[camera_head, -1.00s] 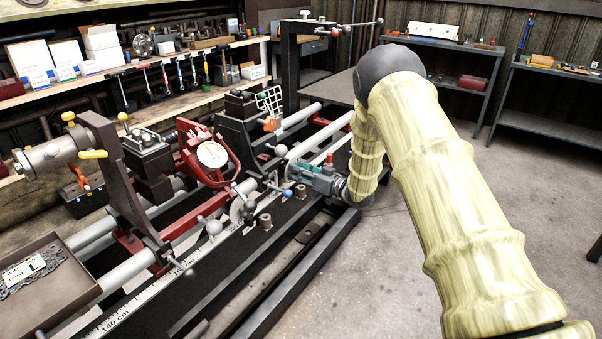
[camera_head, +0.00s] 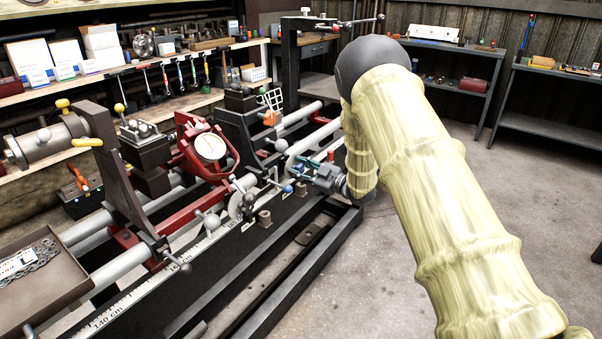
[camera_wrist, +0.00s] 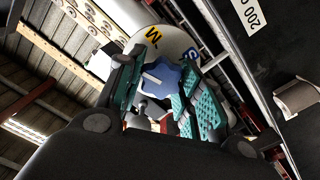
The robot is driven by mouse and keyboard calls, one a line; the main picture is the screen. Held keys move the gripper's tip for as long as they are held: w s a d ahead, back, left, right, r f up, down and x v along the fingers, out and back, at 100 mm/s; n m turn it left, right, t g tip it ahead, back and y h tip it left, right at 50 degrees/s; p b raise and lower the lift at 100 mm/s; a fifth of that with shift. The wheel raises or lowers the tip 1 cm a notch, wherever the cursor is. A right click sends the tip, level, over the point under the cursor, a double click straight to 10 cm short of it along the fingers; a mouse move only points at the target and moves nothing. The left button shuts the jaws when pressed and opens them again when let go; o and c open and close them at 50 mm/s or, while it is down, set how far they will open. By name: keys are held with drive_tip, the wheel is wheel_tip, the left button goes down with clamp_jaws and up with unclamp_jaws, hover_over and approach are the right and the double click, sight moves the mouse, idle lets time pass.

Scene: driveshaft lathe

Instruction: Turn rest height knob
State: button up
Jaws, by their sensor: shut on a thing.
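A blue lobed knob (camera_wrist: 160,77) shows in the wrist view, in front of a pale round part marked with a yellow W. My gripper (camera_wrist: 163,90) has its green-padded fingers on either side of this knob and is shut on it. In the head view my gripper (camera_head: 303,172) is at the front rail of the lathe, right of the dial gauge. The knob between the fingers cannot be made out clearly there.
A red rest with a white dial gauge (camera_head: 210,147) stands on the lathe to the left. A tray (camera_head: 45,285) holds chain. The floor at right is clear.

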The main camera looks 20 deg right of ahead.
drive_tip(key=n+b, duration=0.3)
drive_tip(key=n, duration=0.3)
drive_tip(key=shift+f+n+b, duration=0.1)
drive_tip(key=shift+n+b, duration=0.2)
idle(0.5)
drive_tip(key=o, duration=1)
drive_tip(key=shift+o, duration=0.2)
drive_tip(key=shift+s, duration=0.1)
drive_tip(key=v, duration=1.1)
drive_tip(key=shift+s+d, duration=0.25)
drive_tip(key=shift+d, duration=0.05)
